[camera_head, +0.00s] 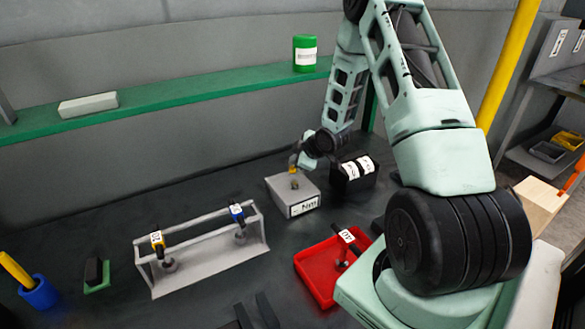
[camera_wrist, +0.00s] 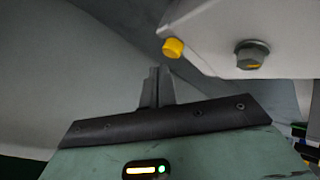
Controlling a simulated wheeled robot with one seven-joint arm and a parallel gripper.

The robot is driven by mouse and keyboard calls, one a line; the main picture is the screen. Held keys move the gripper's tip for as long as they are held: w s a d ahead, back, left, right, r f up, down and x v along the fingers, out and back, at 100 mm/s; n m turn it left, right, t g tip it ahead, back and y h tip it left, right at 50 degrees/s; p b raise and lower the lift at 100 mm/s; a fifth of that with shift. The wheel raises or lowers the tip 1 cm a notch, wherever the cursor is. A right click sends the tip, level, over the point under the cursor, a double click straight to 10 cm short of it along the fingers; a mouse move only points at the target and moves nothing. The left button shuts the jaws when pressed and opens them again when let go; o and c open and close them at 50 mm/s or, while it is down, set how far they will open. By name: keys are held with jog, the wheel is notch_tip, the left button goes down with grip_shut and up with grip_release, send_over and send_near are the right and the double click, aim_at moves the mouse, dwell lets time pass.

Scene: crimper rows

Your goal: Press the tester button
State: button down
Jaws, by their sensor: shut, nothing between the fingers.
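The tester is a grey box (camera_head: 291,203) with an "Nm" label, standing on the dark bench below my arm. In the wrist view its pale face (camera_wrist: 225,25) fills the upper right, with a yellow button (camera_wrist: 173,48) near its edge and a bolt (camera_wrist: 251,54) to the right. My gripper (camera_head: 295,166) is over the tester's back edge in the head view. In the wrist view its fingers (camera_wrist: 154,72) are together and empty, their tips close below and left of the button. I cannot tell whether they touch it.
A black box (camera_head: 354,180) with white labels stands right of the tester. A red tray (camera_head: 318,276) holding a tool is in front. A grey rack (camera_head: 208,257) with yellow- and blue-tagged tools stands left. A green shelf (camera_head: 170,101) runs behind.

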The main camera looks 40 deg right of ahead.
jog(key=shift+r, duration=0.15)
notch_tip(320, 180, up, 5)
jog(key=p, duration=0.3)
dwell(0.7)
jog(key=s+a+r+g+y+b, duration=0.1)
jog(key=s+a+r, duration=0.1)
jog(key=a, duration=0.8)
jog(key=s+a+r+g+b, duration=0.1)
jog(key=s+a+r+g, duration=0.15)
jog(key=a, duration=0.65)
jog(key=s+a+r+g+y+b, duration=0.1)
jog(key=s+a+r, duration=0.15)
jog(key=a, duration=0.75)
jog(key=s+a+r+g, duration=0.1)
jog(key=s+a, duration=0.3)
jog(key=s, duration=0.4)
jog(key=s+a+r+g+b, duration=0.1)
jog(key=s+a, duration=0.3)
jog(key=s, duration=0.4)
jog(key=s+a+r+g+h, duration=0.1)
jog(key=s+a, duration=0.3)
jog(key=s, duration=0.4)
jog(key=shift+s+r+m+g+b, duration=0.35)
jog(key=shift+r+g, duration=0.25)
jog(key=shift+g, duration=0.25)
jog(key=shift+a, duration=0.1)
